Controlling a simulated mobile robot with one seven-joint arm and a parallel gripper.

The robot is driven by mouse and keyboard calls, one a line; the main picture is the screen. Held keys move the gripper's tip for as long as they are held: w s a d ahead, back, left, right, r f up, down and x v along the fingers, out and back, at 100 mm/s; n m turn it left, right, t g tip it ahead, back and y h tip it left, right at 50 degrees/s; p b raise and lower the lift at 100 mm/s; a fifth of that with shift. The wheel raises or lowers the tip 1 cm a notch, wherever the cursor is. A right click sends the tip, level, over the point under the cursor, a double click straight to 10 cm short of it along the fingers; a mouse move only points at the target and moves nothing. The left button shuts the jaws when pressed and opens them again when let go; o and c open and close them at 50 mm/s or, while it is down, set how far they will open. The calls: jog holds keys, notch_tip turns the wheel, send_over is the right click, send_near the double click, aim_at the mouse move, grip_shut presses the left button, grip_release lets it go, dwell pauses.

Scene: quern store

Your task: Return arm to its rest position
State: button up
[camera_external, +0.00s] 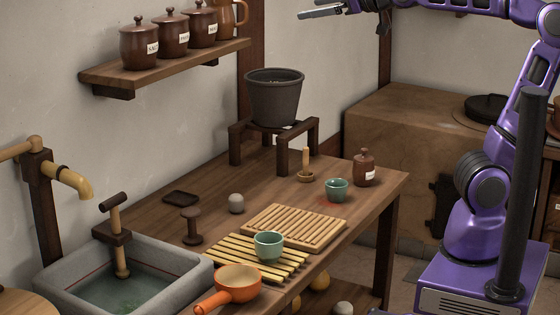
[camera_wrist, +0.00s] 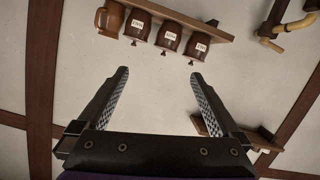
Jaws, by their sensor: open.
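My purple arm reaches up from its base at the right of the external view and across the top edge. My gripper (camera_external: 322,10) is at the top of that view, high above the table and clear of everything on it. In the wrist view my gripper (camera_wrist: 160,90) has its two fingers spread wide apart with nothing between them. Beyond the fingers is the pale wall, with the shelf (camera_wrist: 195,18) and its brown jars (camera_wrist: 168,40) appearing upside down.
The wooden table (camera_external: 150,217) holds a green cup (camera_external: 337,190) and another green cup (camera_external: 268,246) on a slatted rack (camera_external: 228,258). An orange pan (camera_external: 238,283), a stone sink (camera_external: 190,268), a dark pot (camera_external: 275,98) on a stand and a small lidded jar (camera_external: 364,170) are also there.

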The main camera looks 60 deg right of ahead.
jog(key=s+a+f+m+g, duration=0.1)
jog(key=s+a+f+g, duration=0.3)
jog(key=s+f, duration=0.6)
jog(key=s+a+f+m+g+p, duration=0.1)
jog(key=s+a+f+g, duration=0.4)
jog(key=s+a+f, duration=0.4)
jog(key=shift+s+f+m, duration=0.3)
jog(key=shift+s+f, duration=0.45)
jog(key=shift+s, duration=0.15)
